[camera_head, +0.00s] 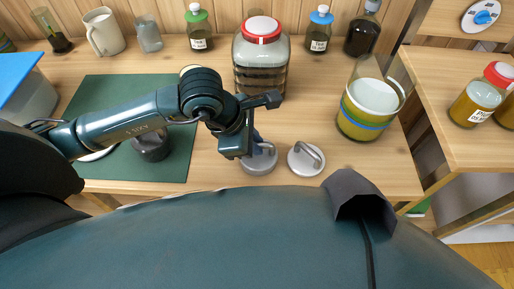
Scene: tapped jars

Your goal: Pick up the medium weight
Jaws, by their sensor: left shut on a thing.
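Three round weights with handles stand in view near the front of the table. A grey weight (259,164) is under my left gripper (261,148), which is shut on its handle; the gripper partly hides the handle. I cannot tell whether this weight touches the table. A paler weight (301,162) with a bent grey handle stands just to its right, apart from the gripper. A dark weight (152,149) stands on the green mat to the left, partly under my left arm. My right gripper is not in view.
A large red-lidded jar (261,60) stands behind the gripper. A jar of yellow liquid (361,117) with a white vessel in its top stands to the right. Bottles, a mug (103,32) and a glass (148,34) line the back. The green mat (100,98) lies left.

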